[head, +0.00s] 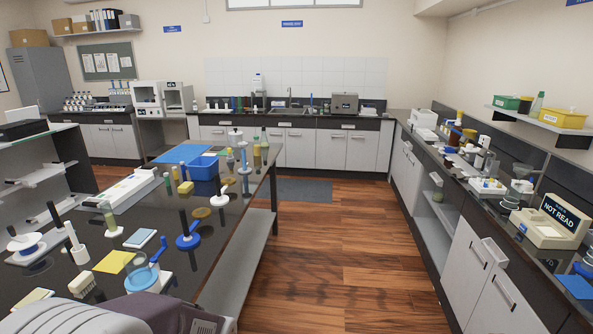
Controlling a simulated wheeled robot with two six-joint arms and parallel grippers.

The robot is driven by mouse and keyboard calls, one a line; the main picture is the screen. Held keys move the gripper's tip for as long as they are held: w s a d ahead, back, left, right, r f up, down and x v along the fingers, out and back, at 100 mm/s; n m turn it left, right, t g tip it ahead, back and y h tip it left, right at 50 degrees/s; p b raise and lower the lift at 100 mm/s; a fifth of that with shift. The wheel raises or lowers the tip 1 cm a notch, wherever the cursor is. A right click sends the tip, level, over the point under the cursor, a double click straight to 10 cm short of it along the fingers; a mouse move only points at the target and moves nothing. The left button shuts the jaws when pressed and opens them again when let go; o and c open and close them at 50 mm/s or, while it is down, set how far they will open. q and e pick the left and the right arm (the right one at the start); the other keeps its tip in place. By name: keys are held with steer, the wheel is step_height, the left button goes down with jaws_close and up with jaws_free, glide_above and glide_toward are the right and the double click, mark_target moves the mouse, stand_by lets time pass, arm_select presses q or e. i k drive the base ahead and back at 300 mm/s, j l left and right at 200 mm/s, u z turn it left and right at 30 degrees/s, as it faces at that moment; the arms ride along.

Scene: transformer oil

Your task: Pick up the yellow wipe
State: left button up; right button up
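A flat yellow square (114,262), which looks like the yellow wipe, lies on the dark top of the left bench (200,245), near its front. Neither of my grippers shows in the head view.
A blue bin (203,167) is farther back. The wooden floor (330,260) between the left bench and right counter (470,190) is clear.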

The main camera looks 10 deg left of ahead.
mark_target(187, 187)
steer(key=i+u, duration=0.1)
steer(key=i, duration=0.45)
steer(key=i+l+u, duration=0.1)
steer(key=i, duration=0.45)
steer(key=i+l, duration=0.1)
steer(key=i, duration=0.45)
steer(key=i+l+u, duration=0.15)
steer(key=i, duration=0.45)
steer(key=i+l+u, duration=0.15)
steer(key=i+u, duration=0.25)
steer(key=i+l+u, duration=0.25)
steer(key=i+u, duration=0.15)
steer(key=i+l+u, duration=0.8)
steer(key=i+j, duration=0.2)
steer(key=i+u, duration=0.05)
steer(key=i, duration=0.05)
